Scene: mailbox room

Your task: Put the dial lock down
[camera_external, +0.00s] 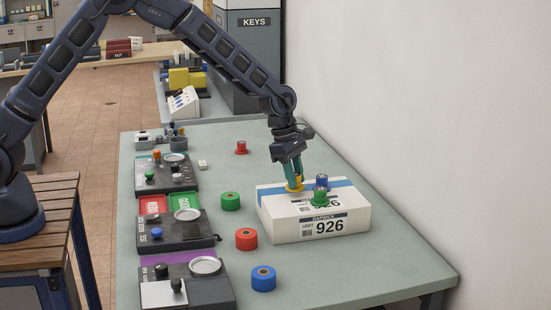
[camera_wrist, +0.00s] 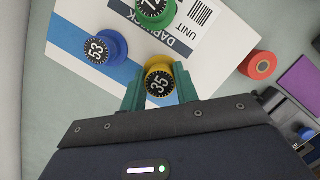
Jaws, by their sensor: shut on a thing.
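My gripper (camera_external: 293,177) points down over the left part of the white box (camera_external: 280,228) labelled UNIT 926. Its teal fingers (camera_wrist: 160,88) are shut on a yellow dial lock (camera_wrist: 158,76) with a black face marked 35. The yellow dial lock also shows in the external view (camera_external: 294,188), at the box's top; I cannot tell whether it touches. A blue dial lock (camera_wrist: 97,50) marked 53 and a green dial lock (camera_wrist: 156,12) with a partly cut-off number stand on the box. In the external view, the blue one (camera_external: 322,180) is behind the green one (camera_external: 319,197).
Green (camera_external: 230,201), orange-red (camera_external: 246,239) and blue (camera_external: 263,278) rolls lie left of the box. A small red object (camera_external: 241,147) is farther back. Dark units (camera_external: 180,233) line the table's left side. The pale green table (camera_external: 400,268) is clear right of the box, beside the wall.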

